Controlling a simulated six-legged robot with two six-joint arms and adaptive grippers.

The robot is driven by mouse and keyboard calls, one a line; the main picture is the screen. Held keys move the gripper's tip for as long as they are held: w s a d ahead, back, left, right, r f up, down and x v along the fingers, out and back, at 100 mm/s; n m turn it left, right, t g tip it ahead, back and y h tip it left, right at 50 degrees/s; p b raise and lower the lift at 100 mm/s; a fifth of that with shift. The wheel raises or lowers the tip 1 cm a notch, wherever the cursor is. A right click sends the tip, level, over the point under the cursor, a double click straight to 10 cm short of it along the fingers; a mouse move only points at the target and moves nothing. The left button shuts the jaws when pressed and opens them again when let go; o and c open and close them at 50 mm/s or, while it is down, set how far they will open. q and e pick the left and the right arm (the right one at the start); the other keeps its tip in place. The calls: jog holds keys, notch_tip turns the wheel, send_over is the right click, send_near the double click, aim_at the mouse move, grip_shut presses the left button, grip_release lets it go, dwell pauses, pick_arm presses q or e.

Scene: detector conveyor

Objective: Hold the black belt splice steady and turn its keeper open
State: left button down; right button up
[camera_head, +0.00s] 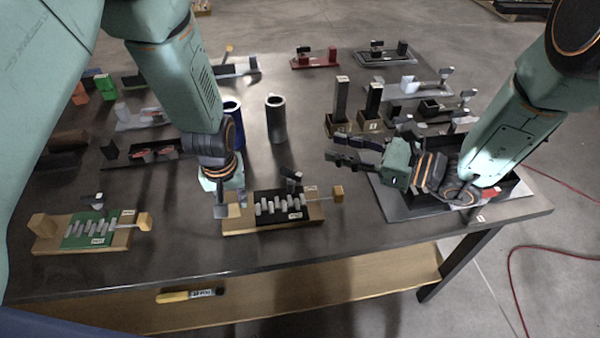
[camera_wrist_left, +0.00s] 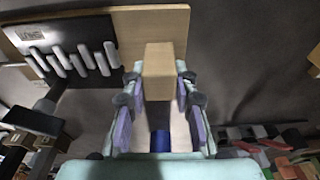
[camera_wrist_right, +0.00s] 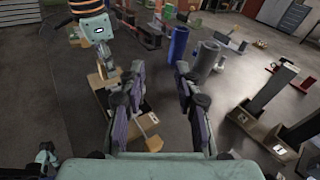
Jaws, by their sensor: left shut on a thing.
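The black belt splice (camera_head: 275,206) lies on a wooden board (camera_head: 245,229) near the table's front edge, with a row of grey lacing pieces across it. It also shows in the left wrist view (camera_wrist_left: 68,52). My left gripper (camera_head: 229,197) is shut on the wooden block (camera_wrist_left: 158,72) at the board's left end, one finger on each side. A wooden knob (camera_head: 338,193) on a thin rod sticks out at the right end; I cannot tell if it is the keeper. A small dark upright piece (camera_head: 293,181) stands behind the splice. My right gripper (camera_head: 338,152) is open and empty, above and right of the splice.
A similar green splice (camera_head: 90,230) lies on a board at left. A blue cylinder (camera_head: 232,120) and a grey cylinder (camera_head: 276,120) stand behind. Two dark posts (camera_head: 342,100) stand behind my right gripper. A black tray lies under my right arm.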

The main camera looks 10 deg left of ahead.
aim_at(296, 173)
jog(key=s+f+m+g+h, duration=0.1)
jog(key=s+f+h, duration=0.2)
jog(key=f, duration=0.1)
jog(key=x, duration=1.1)
jog(key=shift+s+f, duration=0.15)
jog(key=shift+f, duration=0.05)
jog(key=shift+c, duration=0.3)
grip_shut()
